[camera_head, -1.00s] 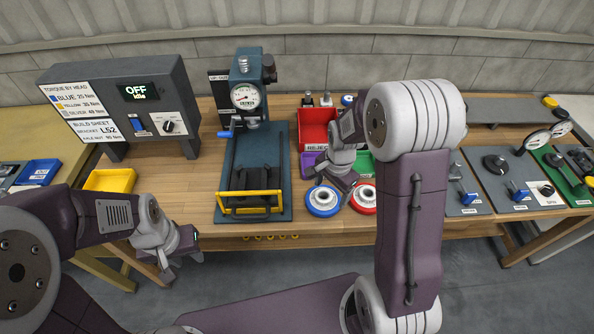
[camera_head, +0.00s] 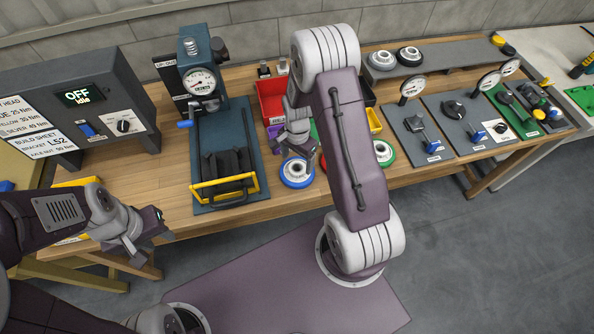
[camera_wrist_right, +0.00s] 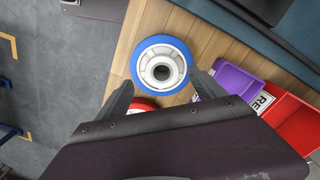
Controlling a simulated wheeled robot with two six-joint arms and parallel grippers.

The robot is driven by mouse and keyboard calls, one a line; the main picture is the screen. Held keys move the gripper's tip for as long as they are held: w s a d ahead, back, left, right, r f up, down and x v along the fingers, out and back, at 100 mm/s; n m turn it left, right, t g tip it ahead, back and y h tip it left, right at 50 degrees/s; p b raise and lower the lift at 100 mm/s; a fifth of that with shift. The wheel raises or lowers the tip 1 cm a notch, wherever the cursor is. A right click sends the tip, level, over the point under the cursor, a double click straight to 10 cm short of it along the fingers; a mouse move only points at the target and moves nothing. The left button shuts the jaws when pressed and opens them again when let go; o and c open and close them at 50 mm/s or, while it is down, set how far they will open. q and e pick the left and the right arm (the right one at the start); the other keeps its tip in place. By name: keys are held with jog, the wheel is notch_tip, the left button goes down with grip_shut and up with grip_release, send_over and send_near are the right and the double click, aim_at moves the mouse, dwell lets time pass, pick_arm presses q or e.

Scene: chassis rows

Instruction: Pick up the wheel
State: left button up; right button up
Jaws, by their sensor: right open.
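A wheel with a blue rim and pale hub (camera_head: 297,173) lies flat on the wooden bench, right of the dark press. In the right wrist view the blue wheel (camera_wrist_right: 162,66) lies just beyond and between my spread fingers. My right gripper (camera_head: 303,150) is open and empty, just above and behind this wheel; it also shows in the wrist view (camera_wrist_right: 160,80). A red-rimmed wheel (camera_wrist_right: 142,105) is mostly hidden behind my right gripper. A green-rimmed wheel (camera_head: 384,152) lies further right. My left gripper (camera_head: 154,248) appears open and empty, in front of the bench.
The press (camera_head: 225,150) with its yellow handle stands left of the wheels. A red bin (camera_head: 270,100) and a purple bin (camera_wrist_right: 235,80) stand behind them. A grey shelf (camera_head: 450,55) holds two more wheels. Gauge panels (camera_head: 425,130) are on the right.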

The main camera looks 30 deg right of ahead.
aim_at(297, 164)
notch_tip(297, 164, down, 4)
jog(key=shift+w+d, duration=0.1)
jog(key=shift+w+f, duration=0.15)
jog(key=shift+f, duration=0.05)
jog(key=c, duration=0.6)
jog(key=shift+r, duration=0.1)
grip_shut()
jog(key=shift+r, duration=0.3)
jog(key=s+d+r+b, duration=0.1)
jog(key=s+d+r, duration=0.7)
jog(key=r, duration=0.2)
jog(key=shift+s+r, duration=0.2)
jog(key=shift+s, duration=0.05)
